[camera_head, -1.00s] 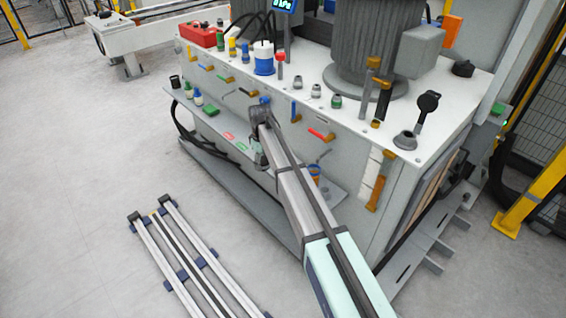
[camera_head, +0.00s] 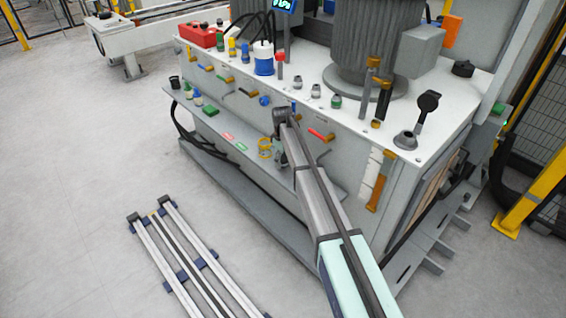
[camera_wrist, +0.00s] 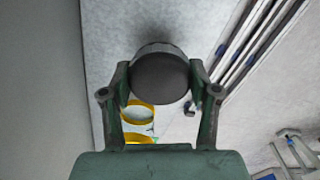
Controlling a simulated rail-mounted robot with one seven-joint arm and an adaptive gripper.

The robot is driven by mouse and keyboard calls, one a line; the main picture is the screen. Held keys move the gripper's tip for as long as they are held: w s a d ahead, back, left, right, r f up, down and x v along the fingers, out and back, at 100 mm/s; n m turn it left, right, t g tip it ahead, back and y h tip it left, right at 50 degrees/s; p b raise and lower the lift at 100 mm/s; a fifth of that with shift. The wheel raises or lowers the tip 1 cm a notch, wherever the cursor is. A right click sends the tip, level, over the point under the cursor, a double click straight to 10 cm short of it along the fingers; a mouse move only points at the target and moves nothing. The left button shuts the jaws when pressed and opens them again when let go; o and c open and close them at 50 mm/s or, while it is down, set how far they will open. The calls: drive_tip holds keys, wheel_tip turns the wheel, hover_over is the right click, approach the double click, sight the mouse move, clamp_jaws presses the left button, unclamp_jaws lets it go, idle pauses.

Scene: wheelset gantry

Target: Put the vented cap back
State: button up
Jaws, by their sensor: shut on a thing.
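In the wrist view my gripper (camera_wrist: 160,72) is shut on a dark, round cap (camera_wrist: 160,82), one finger on each side. The cap's smooth dark face is towards the camera. Whether it has vents cannot be told. In the head view my gripper (camera_head: 280,157) is small, in front of the cabinet's front face and over the low shelf. The cap cannot be made out there. On the cabinet top a grey neck (camera_head: 405,141) stands near the front right corner, with a black round piece (camera_head: 428,101) upright beside it. I cannot tell whether this is the cap's place.
Yellow rings (camera_head: 265,143) are beside my gripper, over the shelf (camera_head: 222,124); they also show below the cap in the wrist view (camera_wrist: 138,112). Coloured handles (camera_head: 320,135) stick out of the cabinet front. Rails (camera_head: 190,260) lie on the floor at left.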

sight(283, 157)
drive_tip(key=shift+w+d+f, duration=0.1)
drive_tip(key=shift+w+f, duration=0.05)
drive_tip(key=shift+f, duration=0.65)
drive_tip(key=shift+f, duration=0.15)
drive_tip(key=o, duration=1.3)
wheel_tip(283, 157, up, 12)
drive_tip(key=shift+r+p, duration=0.15)
drive_tip(key=shift+p, duration=0.15)
